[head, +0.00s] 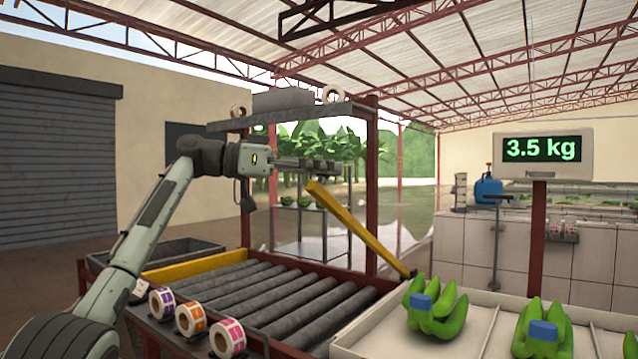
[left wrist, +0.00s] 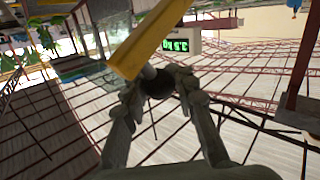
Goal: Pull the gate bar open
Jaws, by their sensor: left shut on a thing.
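The yellow gate bar (head: 358,228) slants over the roller conveyor in the head view. Its raised end is at the upper left and its low end is at the right, by the white tray. My left gripper (head: 322,168) is at the raised end. In the left wrist view the bar (left wrist: 152,38) reaches up and right from between my fingers (left wrist: 158,84). My right gripper is out of view.
The roller conveyor (head: 270,290) lies beneath the bar, with label rolls (head: 191,318) along its front edge. A red post frame (head: 371,190) stands behind the bar. A white tray (head: 478,335) with green bananas (head: 434,308) and a scale display (head: 543,150) are at the right.

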